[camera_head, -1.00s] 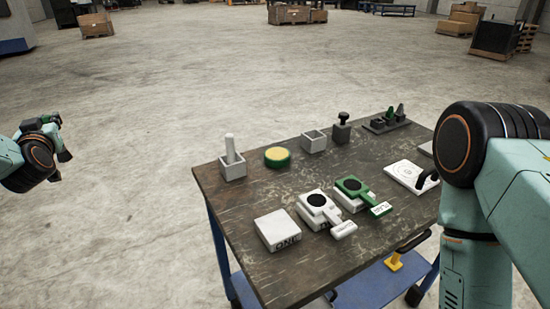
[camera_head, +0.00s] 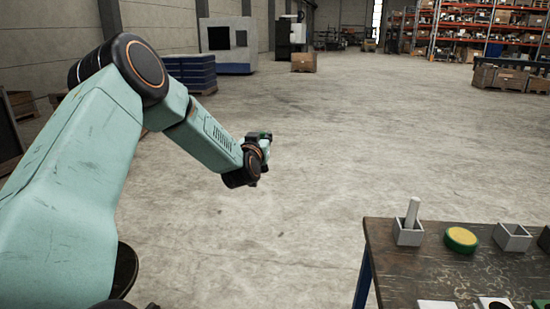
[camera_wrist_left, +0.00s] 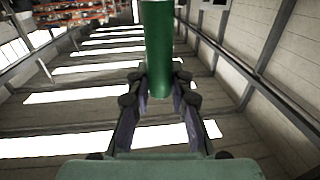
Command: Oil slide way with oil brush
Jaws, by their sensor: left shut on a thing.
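My left arm reaches out over open floor, left of the table. Its gripper (camera_head: 264,145) is small and seen from behind. In the left wrist view the two dark fingers (camera_wrist_left: 159,88) are closed on both sides of a green cylinder (camera_wrist_left: 158,45). The cylinder runs out of the top of that view, so I cannot tell whether it is the oil brush. On the table a pale rod (camera_head: 412,212) stands tilted in a grey square holder (camera_head: 408,236). I cannot make out a slide way. My right gripper is out of view.
The wooden table (camera_head: 395,275) fills the lower right corner. On it are a round yellow and green pad (camera_head: 461,239) and an open grey box (camera_head: 512,237). White items at the bottom edge are cut off. The floor between arm and table is clear.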

